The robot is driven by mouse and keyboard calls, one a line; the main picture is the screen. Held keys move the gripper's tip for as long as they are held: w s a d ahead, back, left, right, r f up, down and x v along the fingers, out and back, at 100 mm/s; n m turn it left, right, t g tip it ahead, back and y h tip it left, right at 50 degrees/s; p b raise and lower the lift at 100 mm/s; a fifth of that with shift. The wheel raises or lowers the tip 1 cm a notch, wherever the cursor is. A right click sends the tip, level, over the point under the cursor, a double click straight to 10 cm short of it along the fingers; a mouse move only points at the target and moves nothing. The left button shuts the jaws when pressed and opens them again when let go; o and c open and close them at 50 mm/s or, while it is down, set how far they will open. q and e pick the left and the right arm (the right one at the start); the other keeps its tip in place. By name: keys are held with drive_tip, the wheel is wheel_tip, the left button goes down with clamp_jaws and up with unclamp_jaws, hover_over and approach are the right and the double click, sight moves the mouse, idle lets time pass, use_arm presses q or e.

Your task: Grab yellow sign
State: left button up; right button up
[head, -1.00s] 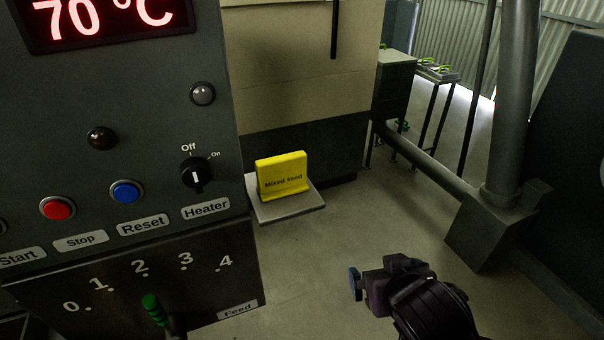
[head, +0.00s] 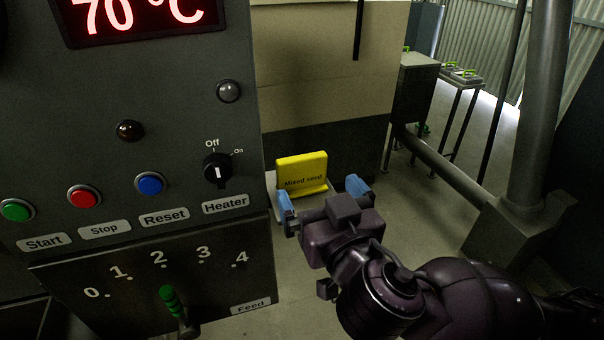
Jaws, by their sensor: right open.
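The yellow sign (head: 302,173), lettered "Mixed seed", stands upright on a small pale shelf (head: 271,181) beside the control panel. My right gripper (head: 322,194) reaches in from the lower right. It is open, with its blue fingertips spread to either side of the sign's lower part as seen from the head. No contact with the sign is visible; the exact depth gap cannot be told. The gripper hides part of the shelf. My left gripper is not in view.
The control panel (head: 120,205), with buttons, a heater knob (head: 217,170) and a green-handled feed lever (head: 170,300), stands close on the left. A dark wall band is behind the sign. A thick pipe (head: 530,120) rises at the right. Open floor lies between.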

sight(304, 164)
drive_tip(key=x, duration=0.5)
drive_tip(key=shift+w+p, duration=0.15)
drive_tip(key=shift+p, duration=0.25)
drive_tip(key=shift+r+p+x, duration=0.2)
drive_tip(key=shift+p+x, duration=0.45)
drive_tip(key=shift+x, duration=1.35)
drive_tip(key=shift+w+a+f, duration=0.1)
drive_tip(key=shift+w+a, duration=0.1)
drive_tip(key=shift+w, duration=0.4)
drive_tip(key=c, duration=0.6)
